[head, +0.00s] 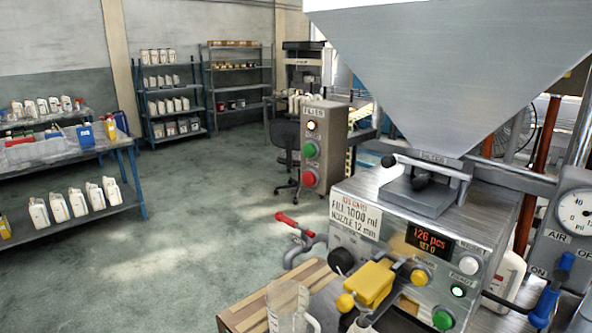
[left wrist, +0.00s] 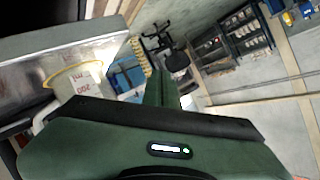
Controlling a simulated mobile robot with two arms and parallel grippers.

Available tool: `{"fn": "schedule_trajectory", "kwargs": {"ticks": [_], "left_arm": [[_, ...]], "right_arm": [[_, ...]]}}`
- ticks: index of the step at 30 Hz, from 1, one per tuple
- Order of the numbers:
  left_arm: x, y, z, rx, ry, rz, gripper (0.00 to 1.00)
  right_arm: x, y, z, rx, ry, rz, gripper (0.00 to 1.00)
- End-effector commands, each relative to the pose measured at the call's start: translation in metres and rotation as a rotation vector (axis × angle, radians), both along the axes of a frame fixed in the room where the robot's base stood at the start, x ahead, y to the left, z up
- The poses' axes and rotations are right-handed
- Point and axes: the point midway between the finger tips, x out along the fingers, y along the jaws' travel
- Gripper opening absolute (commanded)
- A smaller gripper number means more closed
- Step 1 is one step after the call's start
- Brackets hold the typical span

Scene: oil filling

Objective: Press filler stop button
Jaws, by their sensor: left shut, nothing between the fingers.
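The filler (head: 400,225) stands at the right in the head view, with a display reading 126 pcs. Its front has a large green button (head: 443,319), a small lit green button (head: 458,291), a yellow knob (head: 419,277) and a black knob (head: 341,261). Behind it, a grey control box (head: 333,150) carries a red button (head: 309,178), a green button (head: 310,150) and a lit lamp (head: 312,126). Their small labels are unreadable. My left gripper (left wrist: 163,82) shows only in the left wrist view, shut and empty. No button is visible at its fingertips. My right gripper is out of view.
A jug (head: 288,305) stands below the filler beside a yellow-handled part (head: 367,284). A red-handled lever (head: 294,224) sticks out left. A bench (head: 90,211) with bottles is at the left, shelves (head: 172,98) at the back. The middle floor is clear.

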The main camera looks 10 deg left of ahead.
Motion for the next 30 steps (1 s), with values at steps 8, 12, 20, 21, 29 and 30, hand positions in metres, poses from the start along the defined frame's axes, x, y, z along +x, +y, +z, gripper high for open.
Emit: {"fn": "schedule_trajectory", "kwargs": {"ticks": [8,12,20,21,29,30], "left_arm": [[0.056,-0.052,0.294,0.588,-0.807,-0.335,0.0],[0.027,-0.115,0.383,1.04,-1.107,-0.587,0.0],[0.013,-0.145,0.398,1.961,-1.072,-1.008,0.0],[0.017,-0.136,0.397,2.072,-1.001,-1.05,0.0],[0.036,-0.071,0.4,2.44,-0.58,-1.167,0.0],[0.036,-0.066,0.401,2.456,-0.549,-1.169,0.0]], "right_arm": [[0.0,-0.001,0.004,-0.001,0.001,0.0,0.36],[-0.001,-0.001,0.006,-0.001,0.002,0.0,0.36],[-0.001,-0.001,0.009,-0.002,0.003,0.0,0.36],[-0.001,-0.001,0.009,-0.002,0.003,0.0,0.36],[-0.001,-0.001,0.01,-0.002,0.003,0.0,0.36],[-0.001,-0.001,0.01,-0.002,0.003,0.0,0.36]]}}
